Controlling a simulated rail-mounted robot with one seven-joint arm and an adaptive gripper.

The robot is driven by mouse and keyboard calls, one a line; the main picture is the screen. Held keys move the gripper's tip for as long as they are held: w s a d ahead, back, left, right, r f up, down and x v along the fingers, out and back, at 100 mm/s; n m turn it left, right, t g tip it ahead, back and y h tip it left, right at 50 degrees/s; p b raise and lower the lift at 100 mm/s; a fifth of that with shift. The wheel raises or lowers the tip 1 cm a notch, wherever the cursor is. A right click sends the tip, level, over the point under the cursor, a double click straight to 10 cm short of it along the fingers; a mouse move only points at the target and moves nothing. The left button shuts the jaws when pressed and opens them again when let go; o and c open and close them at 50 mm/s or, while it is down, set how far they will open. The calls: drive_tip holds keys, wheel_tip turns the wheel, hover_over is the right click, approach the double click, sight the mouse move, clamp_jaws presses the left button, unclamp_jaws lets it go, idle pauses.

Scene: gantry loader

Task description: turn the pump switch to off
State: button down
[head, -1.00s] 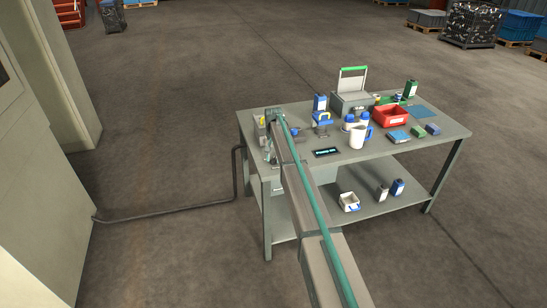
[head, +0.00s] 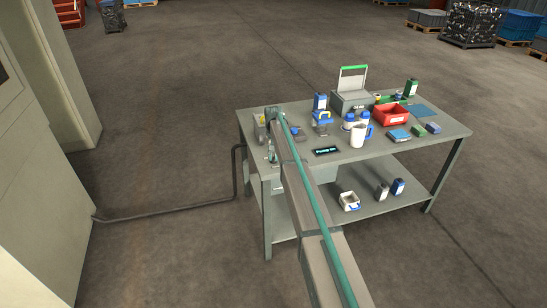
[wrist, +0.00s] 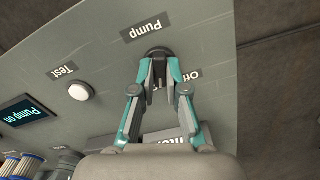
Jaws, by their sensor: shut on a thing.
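In the wrist view the dark round pump switch (wrist: 156,51) sits on a grey panel beside the label "Pump" (wrist: 146,27). My gripper (wrist: 159,68) is shut on the switch, its two teal-and-grey fingers on either side and hiding much of it. In the head view my arm reaches the bench's left end, and the switch cannot be made out.
A white round button (wrist: 82,91) labelled "Test" lies left of the switch. On the bench (head: 425,140) stand a white mug (head: 357,136), a red bin (head: 391,115) and several bottles and boxes, right of my arm. The floor around is open.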

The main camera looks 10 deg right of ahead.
drive_tip(key=n+b, duration=0.1)
drive_tip(key=n, duration=0.4)
drive_tip(key=shift+n+b, duration=0.55)
drive_tip(key=shift+n, duration=1.85)
drive_tip(key=c, duration=1.2)
unclamp_jaws()
drive_tip(key=shift+r, duration=0.1)
wheel_tip(320, 180, up, 12)
drive_tip(key=shift+f, duration=0.1)
